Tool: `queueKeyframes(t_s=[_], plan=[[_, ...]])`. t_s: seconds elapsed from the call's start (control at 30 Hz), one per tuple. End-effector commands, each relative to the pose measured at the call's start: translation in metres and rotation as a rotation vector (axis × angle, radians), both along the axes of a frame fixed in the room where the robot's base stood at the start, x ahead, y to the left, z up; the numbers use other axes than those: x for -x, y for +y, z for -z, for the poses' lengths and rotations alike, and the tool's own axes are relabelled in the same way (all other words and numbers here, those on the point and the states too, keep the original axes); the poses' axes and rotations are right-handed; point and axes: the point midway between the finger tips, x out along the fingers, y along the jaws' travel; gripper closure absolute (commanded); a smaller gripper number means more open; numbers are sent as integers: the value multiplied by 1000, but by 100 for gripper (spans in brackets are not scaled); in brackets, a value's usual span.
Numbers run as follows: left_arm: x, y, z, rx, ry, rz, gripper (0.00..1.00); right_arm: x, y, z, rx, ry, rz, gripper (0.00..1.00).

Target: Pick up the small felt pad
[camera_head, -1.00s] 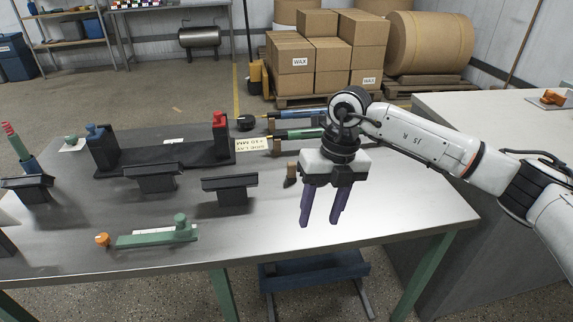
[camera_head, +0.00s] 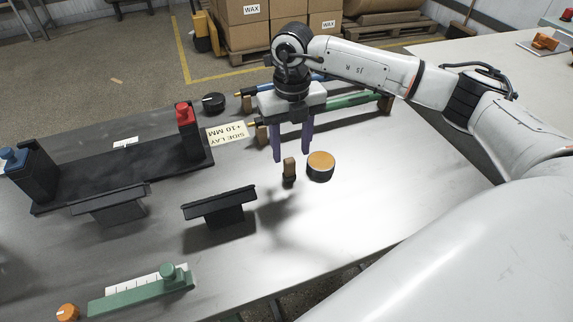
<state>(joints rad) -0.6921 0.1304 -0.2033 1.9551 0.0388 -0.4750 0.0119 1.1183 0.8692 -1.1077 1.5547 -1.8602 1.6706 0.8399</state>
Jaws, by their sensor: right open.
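I cannot tell for certain which of these is the felt pad. My right gripper (camera_head: 292,155) points down with two purple fingers, apart and empty. Its fingertips show just above and behind the small block in the picture, and left of the round piece. I cannot tell their exact height above the table. My left gripper is not in view.
Black stands (camera_head: 220,206), a black rail with red (camera_head: 184,114) and blue end blocks, and a green slide (camera_head: 140,296) lie to the left. Green and blue bars lie behind my gripper, by a "SIDE LAY +10 MM" card (camera_head: 228,134). The table's right part is clear.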

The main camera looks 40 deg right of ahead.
Motion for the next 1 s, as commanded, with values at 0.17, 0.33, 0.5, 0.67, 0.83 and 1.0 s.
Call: queueKeyframes(t_s=[0.17,0.33,0.5,0.67,0.83,1.0], plan=[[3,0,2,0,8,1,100,1,1,13,0,2,-1,55],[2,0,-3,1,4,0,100,7,8,37,-1,3,-1,55],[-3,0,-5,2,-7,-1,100,6,8,57,0,0,0,55],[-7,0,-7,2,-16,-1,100,6,8,61,-1,-1,0,55],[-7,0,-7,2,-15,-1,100,6,8,61,-1,-1,0,63],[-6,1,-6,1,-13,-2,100,6,8,61,-1,-1,0,92]])
